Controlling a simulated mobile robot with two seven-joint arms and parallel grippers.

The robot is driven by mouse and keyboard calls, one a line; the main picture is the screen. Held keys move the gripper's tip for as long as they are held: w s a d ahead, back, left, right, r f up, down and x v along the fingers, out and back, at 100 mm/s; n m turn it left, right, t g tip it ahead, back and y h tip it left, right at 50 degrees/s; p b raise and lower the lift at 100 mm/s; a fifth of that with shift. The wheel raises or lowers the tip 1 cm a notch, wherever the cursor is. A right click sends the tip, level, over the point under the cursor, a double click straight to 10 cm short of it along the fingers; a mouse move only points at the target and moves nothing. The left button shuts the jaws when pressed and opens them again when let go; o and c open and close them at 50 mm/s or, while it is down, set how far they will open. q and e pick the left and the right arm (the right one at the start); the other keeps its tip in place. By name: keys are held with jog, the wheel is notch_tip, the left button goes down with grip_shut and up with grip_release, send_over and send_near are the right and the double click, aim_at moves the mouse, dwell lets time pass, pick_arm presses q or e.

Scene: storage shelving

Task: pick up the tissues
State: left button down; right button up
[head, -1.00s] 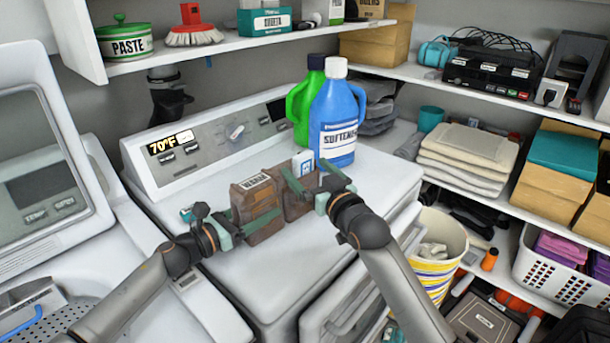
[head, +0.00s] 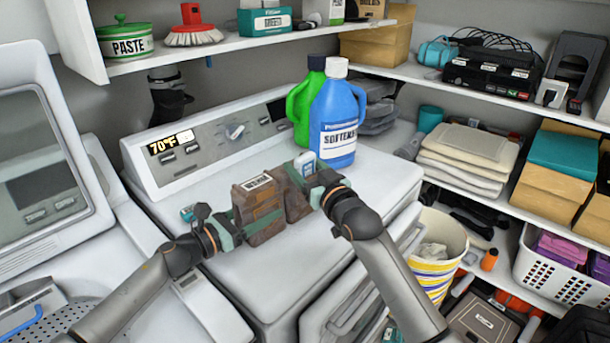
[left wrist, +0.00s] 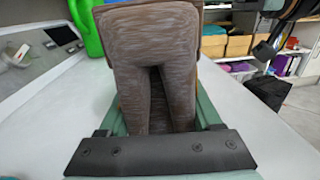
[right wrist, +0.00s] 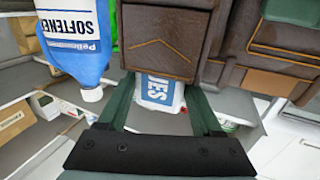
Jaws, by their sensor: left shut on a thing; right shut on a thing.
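The tissues (head: 305,165) are a small white and blue pack standing up out of the right part of a brown bag-like holder (head: 262,207) on the washer top. In the right wrist view the pack (right wrist: 160,92) shows the letters "UES", partly hidden by the brown holder (right wrist: 158,40). My left gripper (head: 229,226) is shut on the holder's left part, which fills the left wrist view (left wrist: 150,65). My right gripper (head: 311,191) is shut on the holder's right part, beside the tissues. Its fingertips are partly hidden.
A blue softener bottle (head: 338,115) and a green bottle (head: 299,108) stand just behind the holder on the washer (head: 385,185). A striped bin (head: 438,262) stands at the right.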

jog(key=shift+d+f, duration=0.15)
jog(key=shift+f, duration=0.1)
jog(key=c, duration=0.5)
jog(key=shift+o, duration=0.2)
jog(key=shift+r, duration=0.1)
pick_arm(q)
jog(key=shift+w, duration=0.1)
pick_arm(e)
notch_tip(320, 180, up, 10)
jog(key=shift+r, duration=0.15)
pick_arm(q)
grip_release()
